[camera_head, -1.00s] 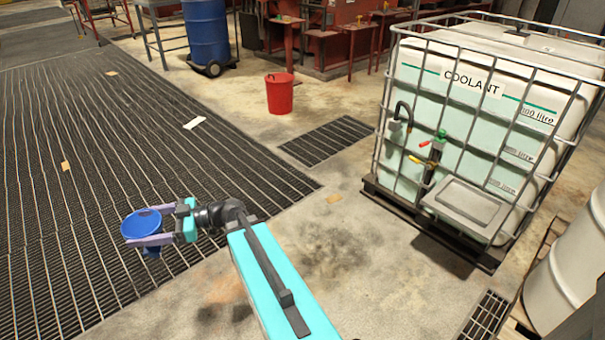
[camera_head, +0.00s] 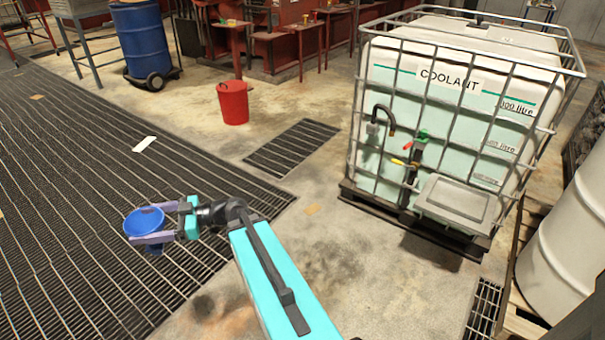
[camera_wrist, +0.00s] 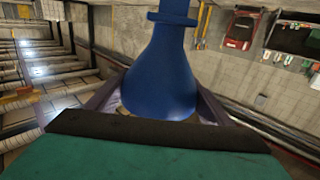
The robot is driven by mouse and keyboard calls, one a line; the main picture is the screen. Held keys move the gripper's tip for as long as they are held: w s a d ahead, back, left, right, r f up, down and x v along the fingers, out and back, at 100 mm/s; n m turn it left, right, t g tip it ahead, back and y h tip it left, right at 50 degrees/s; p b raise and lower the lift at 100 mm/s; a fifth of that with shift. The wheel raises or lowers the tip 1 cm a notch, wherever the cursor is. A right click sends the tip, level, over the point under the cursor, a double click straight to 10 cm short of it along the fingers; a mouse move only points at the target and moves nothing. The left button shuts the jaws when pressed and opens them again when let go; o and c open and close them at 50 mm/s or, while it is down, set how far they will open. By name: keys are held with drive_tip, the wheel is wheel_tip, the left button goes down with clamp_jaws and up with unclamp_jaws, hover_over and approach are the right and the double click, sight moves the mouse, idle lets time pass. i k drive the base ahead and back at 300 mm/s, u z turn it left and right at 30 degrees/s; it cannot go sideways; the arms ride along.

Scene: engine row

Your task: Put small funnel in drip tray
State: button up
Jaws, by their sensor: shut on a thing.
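The small funnel (camera_head: 145,221) is blue and is held in my gripper (camera_head: 152,232), with its wide mouth facing up in the head view. My gripper's purple fingers are shut on it from both sides, out over the floor grating. In the wrist view the funnel (camera_wrist: 160,80) fills the middle, its body narrowing away from my gripper (camera_wrist: 155,115). The likely drip tray (camera_head: 455,199) is a grey, shallow rectangular tray at the front of the coolant tank, under its taps. It is well to the right of my gripper and apart from it.
The caged white coolant tank (camera_head: 455,120) stands on a dark pallet at right. A white drum (camera_head: 570,240) is at the right edge. A red bucket (camera_head: 233,103) and a blue barrel (camera_head: 145,45) stand farther back. Concrete floor between my arm and the tank is clear.

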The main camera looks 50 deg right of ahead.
sight(458, 200)
drive_tip(key=z, duration=0.35)
drive_tip(key=i, duration=0.5)
drive_tip(key=z, duration=0.85)
drive_tip(key=i, duration=0.75)
drive_tip(key=z, duration=0.4)
